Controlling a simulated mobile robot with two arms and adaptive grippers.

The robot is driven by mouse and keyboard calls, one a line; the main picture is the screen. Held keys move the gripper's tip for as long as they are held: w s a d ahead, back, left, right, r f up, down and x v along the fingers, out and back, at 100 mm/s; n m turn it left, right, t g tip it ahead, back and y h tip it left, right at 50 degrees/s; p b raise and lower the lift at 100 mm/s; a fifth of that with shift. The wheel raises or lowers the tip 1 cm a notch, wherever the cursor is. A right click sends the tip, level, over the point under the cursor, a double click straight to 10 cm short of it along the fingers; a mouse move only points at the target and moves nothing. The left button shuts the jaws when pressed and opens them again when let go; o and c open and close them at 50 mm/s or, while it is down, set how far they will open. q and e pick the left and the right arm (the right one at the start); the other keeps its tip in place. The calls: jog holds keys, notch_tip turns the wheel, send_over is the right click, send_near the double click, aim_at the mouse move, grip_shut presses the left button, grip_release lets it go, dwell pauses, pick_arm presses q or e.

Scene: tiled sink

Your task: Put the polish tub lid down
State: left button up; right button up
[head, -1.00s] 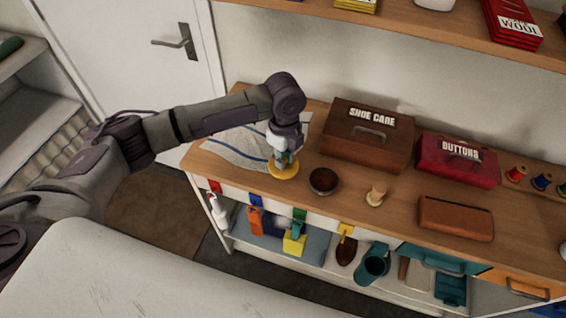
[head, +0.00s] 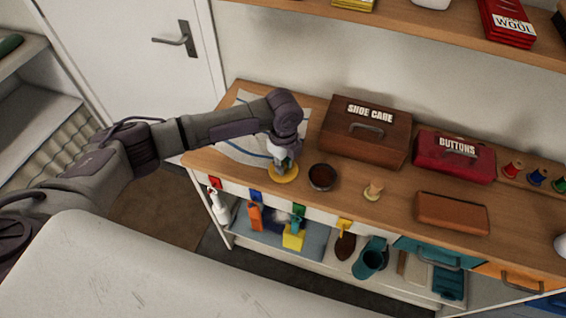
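The polish tub lid (head: 285,177) is a flat yellow disc low over the wooden counter's front left part. My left gripper (head: 284,163) points down from above and is shut on it; the fingertips are small and partly hidden by the wrist. I cannot tell whether the lid touches the counter. The open polish tub (head: 322,177), with dark brown polish inside, stands just right of the lid, apart from it. My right gripper is not in view.
A cloth (head: 240,143) with blue lines lies behind the lid. Colored tags hang along the counter's front edge.

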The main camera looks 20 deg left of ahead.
pick_arm(q)
jog(key=shift+o, duration=1.3)
jog(key=shift+s+a+f, duration=0.1)
jog(key=shift+s+f, duration=0.15)
jog(key=shift+f, duration=0.1)
jog(key=shift+o, duration=0.3)
jog(key=shift+w+f, duration=0.15)
jog(key=shift+w, duration=0.05)
jog(key=shift+r, duration=0.25)
notch_tip(320, 180, up, 13)
jog(key=b, duration=0.2)
jog(key=shift+b, duration=0.3)
jog(key=shift+w+f, duration=0.1)
